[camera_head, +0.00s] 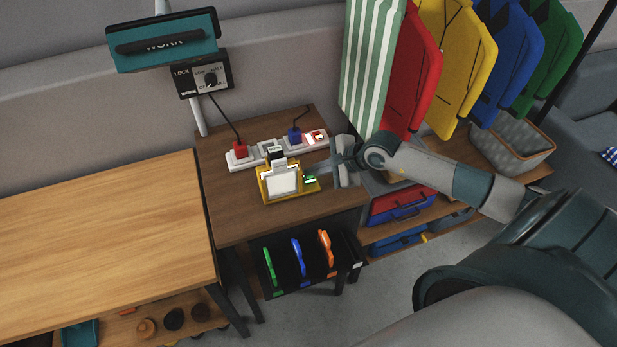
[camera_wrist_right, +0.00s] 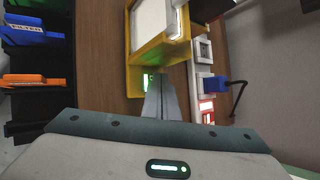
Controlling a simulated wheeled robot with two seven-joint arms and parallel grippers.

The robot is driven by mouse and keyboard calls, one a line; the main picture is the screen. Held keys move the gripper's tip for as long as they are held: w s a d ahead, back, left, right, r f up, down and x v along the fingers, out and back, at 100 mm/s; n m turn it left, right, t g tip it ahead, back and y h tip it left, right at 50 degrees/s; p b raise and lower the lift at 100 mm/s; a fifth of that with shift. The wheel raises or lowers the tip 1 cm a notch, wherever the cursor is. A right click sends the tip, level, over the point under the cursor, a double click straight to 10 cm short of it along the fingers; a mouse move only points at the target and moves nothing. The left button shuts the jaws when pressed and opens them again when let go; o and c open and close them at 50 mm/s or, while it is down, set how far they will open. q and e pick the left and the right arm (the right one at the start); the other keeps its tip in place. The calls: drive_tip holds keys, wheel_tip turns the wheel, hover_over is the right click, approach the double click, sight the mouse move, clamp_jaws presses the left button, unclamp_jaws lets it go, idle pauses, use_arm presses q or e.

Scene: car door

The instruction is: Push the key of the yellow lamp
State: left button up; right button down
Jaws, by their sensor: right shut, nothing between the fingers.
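The yellow lamp (camera_head: 283,183) stands on the dark wooden table, with a white panel in a yellow frame. Its yellow body also shows at the top of the right wrist view (camera_wrist_right: 160,55). The small green-lit key (camera_head: 310,180) is on the lamp's right side. In the right wrist view the key (camera_wrist_right: 146,80) is partly hidden by the fingertips. My right gripper (camera_head: 320,171) is shut and empty, with its tips (camera_wrist_right: 158,76) right at the key. I cannot tell whether they touch it. My left gripper is not in view.
A power strip (camera_head: 243,162) with red and blue plugs lies behind the lamp. A black rack (camera_head: 300,264) with coloured items is below the table's front edge. Hanging garments (camera_head: 415,70) are behind my right arm. The light wooden table (camera_head: 105,240) at left is clear.

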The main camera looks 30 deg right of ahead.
sight(314, 180)
drive_tip(key=shift+f+b, duration=0.4)
drive_tip(key=shift+r, duration=0.55)
idle(0.5)
drive_tip(key=shift+r+p, duration=1.45)
drive_tip(key=shift+r, duration=1.45)
